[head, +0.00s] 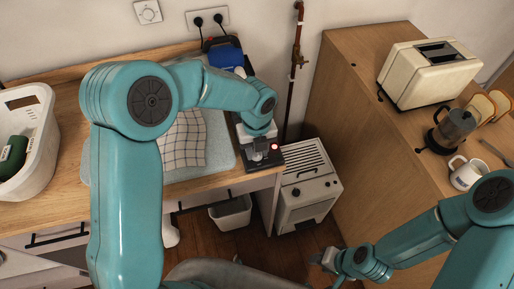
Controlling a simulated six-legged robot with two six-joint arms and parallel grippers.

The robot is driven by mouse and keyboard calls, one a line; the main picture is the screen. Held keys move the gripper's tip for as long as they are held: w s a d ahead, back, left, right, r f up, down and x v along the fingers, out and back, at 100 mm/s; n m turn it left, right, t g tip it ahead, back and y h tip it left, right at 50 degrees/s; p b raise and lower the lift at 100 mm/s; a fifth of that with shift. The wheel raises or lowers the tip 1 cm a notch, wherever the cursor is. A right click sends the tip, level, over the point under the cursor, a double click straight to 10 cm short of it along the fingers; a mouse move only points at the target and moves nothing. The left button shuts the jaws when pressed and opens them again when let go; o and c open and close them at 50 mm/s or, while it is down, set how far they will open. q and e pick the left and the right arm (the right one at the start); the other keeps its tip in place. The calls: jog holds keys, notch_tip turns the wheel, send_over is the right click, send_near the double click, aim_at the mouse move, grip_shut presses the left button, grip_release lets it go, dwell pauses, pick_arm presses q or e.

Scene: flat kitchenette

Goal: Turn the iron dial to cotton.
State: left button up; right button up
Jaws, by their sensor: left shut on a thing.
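A dark base (276,161) with a lit red lamp stands at the worktop's right front corner. My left gripper (258,157) points down onto this base beside the lamp. It is shut on a small part there, which I take to be the iron dial; the fingers hide the dial and its marks, so its setting cannot be read. My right gripper (324,260) is low in front of the wooden cabinet, away from the iron; its jaw opening is unclear.
A checked cloth (183,142) lies on a pale ironing pad (218,148) left of the base. A white basket (40,150) stands at far left. A small white heater (308,190) is on the floor.

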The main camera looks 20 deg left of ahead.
pick_arm(q)
jog(key=shift+w+r, duration=0.1)
jog(key=shift+r, duration=0.05)
jog(key=o, duration=1)
jog(key=shift+o, duration=0.2)
notch_tip(320, 180, up, 16)
jog(key=b, duration=0.1)
